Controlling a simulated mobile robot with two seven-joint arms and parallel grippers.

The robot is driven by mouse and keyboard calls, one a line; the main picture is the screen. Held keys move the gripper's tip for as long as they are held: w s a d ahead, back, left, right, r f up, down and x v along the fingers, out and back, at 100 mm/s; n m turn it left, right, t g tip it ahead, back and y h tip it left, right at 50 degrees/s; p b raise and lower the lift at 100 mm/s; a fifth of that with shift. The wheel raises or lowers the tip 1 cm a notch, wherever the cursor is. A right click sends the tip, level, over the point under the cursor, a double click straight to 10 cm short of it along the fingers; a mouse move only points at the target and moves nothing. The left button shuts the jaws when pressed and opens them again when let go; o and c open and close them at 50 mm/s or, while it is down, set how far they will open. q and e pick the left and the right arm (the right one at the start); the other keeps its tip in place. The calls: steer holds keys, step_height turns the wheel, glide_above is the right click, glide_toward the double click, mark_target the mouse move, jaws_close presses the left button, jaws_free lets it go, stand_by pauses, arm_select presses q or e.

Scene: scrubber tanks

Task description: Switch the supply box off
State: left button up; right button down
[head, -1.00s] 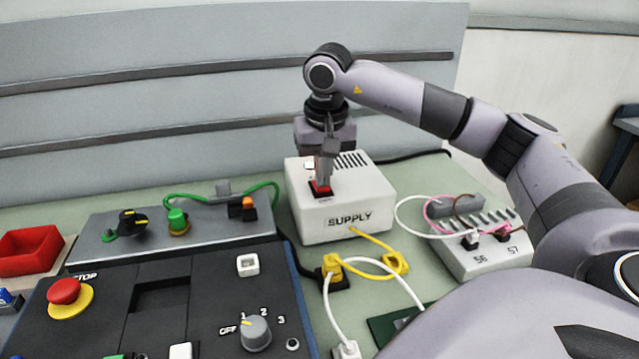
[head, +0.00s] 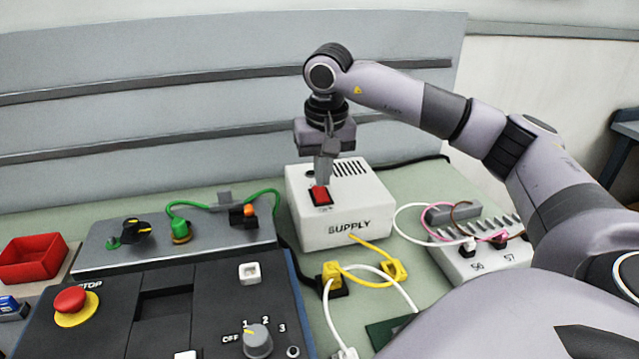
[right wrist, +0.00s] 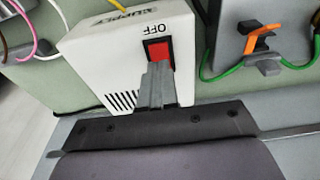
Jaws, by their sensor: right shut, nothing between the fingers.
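The white supply box (head: 345,225), marked SUPPLY, stands on the green bench in the head view. Its red rocker switch (head: 320,196) sits in a black frame on the top face. The right wrist view shows the box (right wrist: 100,60) and the red switch (right wrist: 158,52) with OFF printed beside it. My right gripper (head: 322,182) is shut and empty, pointing down just above the switch. In the right wrist view its fingertips (right wrist: 157,66) cover part of the switch; I cannot tell whether they touch it. My left gripper is not in view.
Left of the box is a grey panel (head: 165,262) with knobs and a green cable. In front is a dark console (head: 215,310) with a red stop button (head: 70,299). A socket strip (head: 475,262) stands right. Yellow and white cables lie in front of the box.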

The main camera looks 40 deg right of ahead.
mark_target(323, 198)
step_height(323, 198, up, 4)
steer(key=p, duration=0.3)
steer(key=shift+r, duration=0.2)
stand_by(0.5)
